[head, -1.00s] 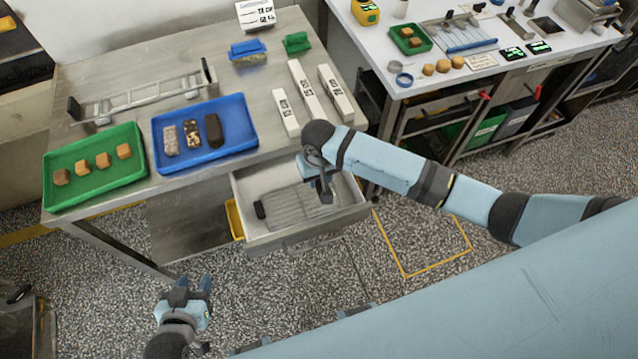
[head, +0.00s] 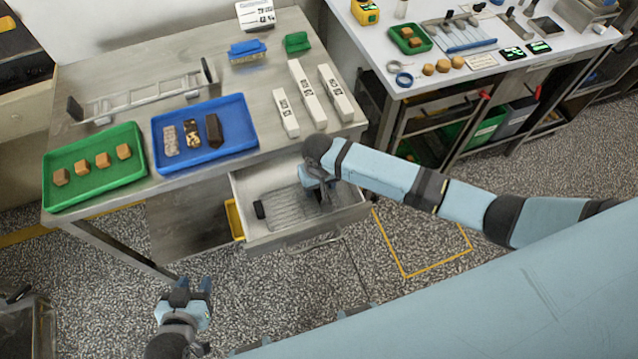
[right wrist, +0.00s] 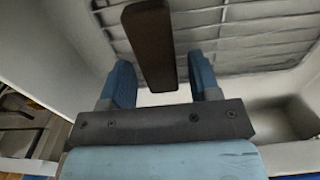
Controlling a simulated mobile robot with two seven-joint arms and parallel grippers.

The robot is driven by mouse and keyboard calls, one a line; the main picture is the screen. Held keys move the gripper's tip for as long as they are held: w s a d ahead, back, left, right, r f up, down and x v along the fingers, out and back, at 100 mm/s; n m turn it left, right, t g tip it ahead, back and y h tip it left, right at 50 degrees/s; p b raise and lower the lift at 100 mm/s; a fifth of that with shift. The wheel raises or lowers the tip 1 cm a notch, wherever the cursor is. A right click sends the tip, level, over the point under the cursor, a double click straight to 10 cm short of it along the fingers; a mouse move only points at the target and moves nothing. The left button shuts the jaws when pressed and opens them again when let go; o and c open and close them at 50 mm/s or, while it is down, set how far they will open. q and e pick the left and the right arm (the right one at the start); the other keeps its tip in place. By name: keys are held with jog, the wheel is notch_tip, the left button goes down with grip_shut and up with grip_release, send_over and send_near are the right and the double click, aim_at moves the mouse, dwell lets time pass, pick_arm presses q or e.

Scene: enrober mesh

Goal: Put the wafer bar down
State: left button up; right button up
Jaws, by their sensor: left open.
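Three bars lie in the blue tray (head: 249,140): a pale grey one (head: 170,141), a speckled one (head: 191,134) and a dark brown one (head: 214,130). I cannot tell which is the wafer bar. My right gripper (head: 322,194) is low in the open drawer (head: 290,238), over a wire mesh (head: 290,208). In the right wrist view its fingers (right wrist: 163,82) stand apart, with a dark block (right wrist: 148,40) between them and a gap at its right side. I cannot tell what the block is. My left gripper (head: 194,286) is open and empty above the floor.
A green tray (head: 95,195) with several caramel-coloured pieces stands left of the blue tray. White labelled blocks (head: 307,93) stand right of the trays. The mesh's black handle (head: 260,210) shows at the drawer's left.

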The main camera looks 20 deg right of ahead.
notch_tip(320, 180, up, 12)
jog(key=shift+r, duration=0.15)
dwell(0.5)
jog(key=shift+s, duration=0.1)
dwell(0.3)
